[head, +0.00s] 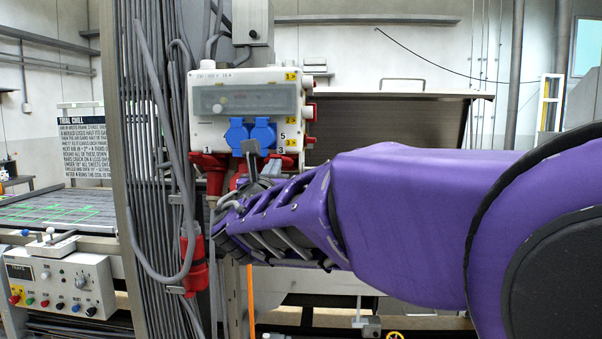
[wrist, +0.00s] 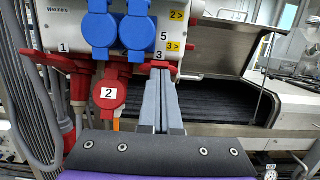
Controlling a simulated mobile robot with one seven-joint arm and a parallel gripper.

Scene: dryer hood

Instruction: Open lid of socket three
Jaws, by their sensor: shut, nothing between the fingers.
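A white socket box (head: 250,105) hangs in the middle of the head view, and its lower part fills the top of the wrist view (wrist: 65,32). Two blue socket lids (head: 250,133) are on its front. Below them in the wrist view a red lid labelled 2 (wrist: 108,95) hangs closed. The label 3 (wrist: 159,56) is on the box's lower right edge. My gripper (wrist: 158,72) is shut and empty, its grey fingers pointing up to just below label 3. The fingers cover most of socket three; contact cannot be told. My gripper also shows in the head view (head: 249,148).
A thick cable bundle and post (head: 150,170) stand left of the box. A dark hood (head: 390,120) lies behind on the right. A control panel (head: 60,283) is at lower left.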

